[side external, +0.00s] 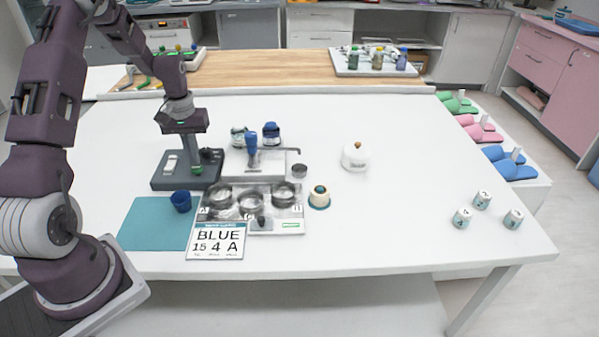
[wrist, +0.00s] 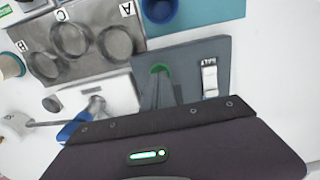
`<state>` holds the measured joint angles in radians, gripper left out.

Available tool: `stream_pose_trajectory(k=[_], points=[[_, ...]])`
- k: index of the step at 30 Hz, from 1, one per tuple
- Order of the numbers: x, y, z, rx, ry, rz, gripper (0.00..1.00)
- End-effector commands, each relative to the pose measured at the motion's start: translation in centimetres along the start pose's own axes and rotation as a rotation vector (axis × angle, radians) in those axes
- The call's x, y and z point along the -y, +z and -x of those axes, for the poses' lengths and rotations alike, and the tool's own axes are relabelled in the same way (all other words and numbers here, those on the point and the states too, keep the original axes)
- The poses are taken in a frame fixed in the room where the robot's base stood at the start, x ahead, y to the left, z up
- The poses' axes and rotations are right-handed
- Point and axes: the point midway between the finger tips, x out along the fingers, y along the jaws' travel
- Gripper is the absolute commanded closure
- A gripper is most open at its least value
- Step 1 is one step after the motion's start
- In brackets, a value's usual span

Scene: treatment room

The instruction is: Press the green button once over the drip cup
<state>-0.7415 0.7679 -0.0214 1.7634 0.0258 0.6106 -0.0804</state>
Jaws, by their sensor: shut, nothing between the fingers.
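The green button (side external: 197,170) sits on a dark grey base plate (side external: 166,183) at the left of the table. It also shows in the wrist view (wrist: 160,69). My gripper (side external: 199,160) points down with its fingers together, empty, their tips at the button. In the wrist view the fingers (wrist: 158,78) partly cover the button. I cannot tell whether they touch it. A dark blue cup (side external: 181,201), possibly the drip cup, stands in front of the base plate at the teal mat's edge; it also shows in the wrist view (wrist: 158,8).
A white rocker switch (side external: 171,164) is on the base plate. To its right are a tray with metal rings (side external: 251,204), a blue-handled tool (side external: 252,145) and small bottles (side external: 271,133). The table's right-middle is mostly clear.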

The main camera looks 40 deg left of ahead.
Motion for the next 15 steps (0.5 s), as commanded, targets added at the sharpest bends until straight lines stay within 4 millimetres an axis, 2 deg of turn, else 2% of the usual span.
stream_pose_trajectory(k=[15], points=[[0.0,0.0,-1.9,0.001,0.000,0.000,1.00]])
